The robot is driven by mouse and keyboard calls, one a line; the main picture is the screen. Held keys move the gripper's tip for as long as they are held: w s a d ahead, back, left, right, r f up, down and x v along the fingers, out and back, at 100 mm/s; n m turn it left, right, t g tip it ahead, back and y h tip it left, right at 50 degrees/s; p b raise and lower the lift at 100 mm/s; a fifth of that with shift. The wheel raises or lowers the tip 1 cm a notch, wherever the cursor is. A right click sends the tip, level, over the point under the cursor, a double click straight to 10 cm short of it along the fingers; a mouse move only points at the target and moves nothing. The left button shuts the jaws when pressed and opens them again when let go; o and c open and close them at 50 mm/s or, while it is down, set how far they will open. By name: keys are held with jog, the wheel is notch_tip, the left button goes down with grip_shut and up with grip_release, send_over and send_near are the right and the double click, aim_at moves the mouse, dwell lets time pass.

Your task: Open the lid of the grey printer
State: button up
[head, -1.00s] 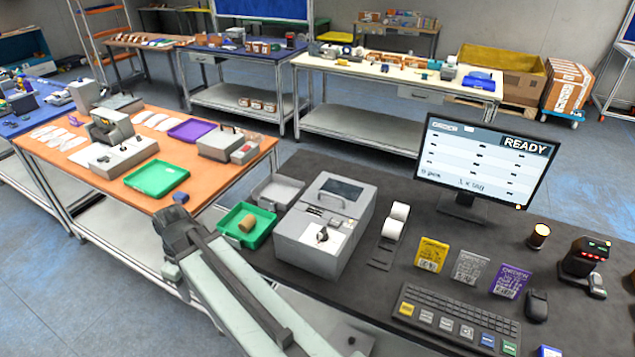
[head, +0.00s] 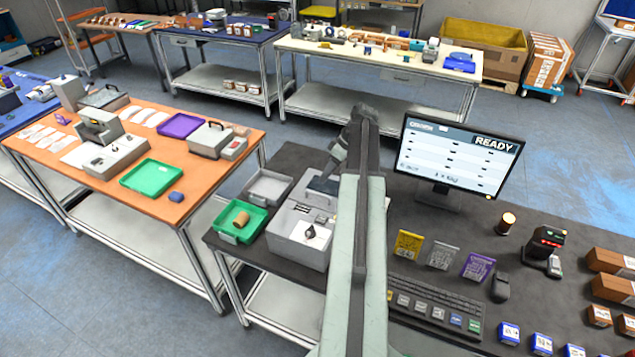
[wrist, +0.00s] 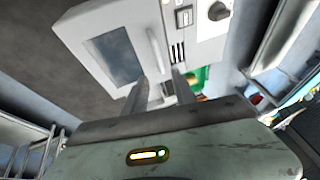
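The grey printer (head: 291,252) stands on the dark desk, partly hidden by my arm in the head view. Its lid looks shut. In the wrist view the lid shows a dark window (wrist: 118,55) and a light bar handle (wrist: 157,48); a round black knob (wrist: 218,11) is on the printer's panel. My gripper (wrist: 161,76) is open and empty, its two fingers apart. The near end of the handle appears between the fingertips; I cannot tell whether they touch it. In the head view my gripper (head: 326,184) is over the printer's lid end, its fingertips unclear.
A green tray (head: 255,224) holding a brown roll and a grey tray (head: 268,187) sit left of the printer. A monitor (head: 459,155) stands to the right, behind coloured cards and a keyboard (head: 436,306). An orange-topped table (head: 150,202) is at left.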

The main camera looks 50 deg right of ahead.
jog(key=b+x, duration=0.7)
jog(key=x, duration=0.1)
jog(key=shift+f, duration=0.1)
jog(key=shift+w, duration=0.1)
grip_shut()
dwell(1.2)
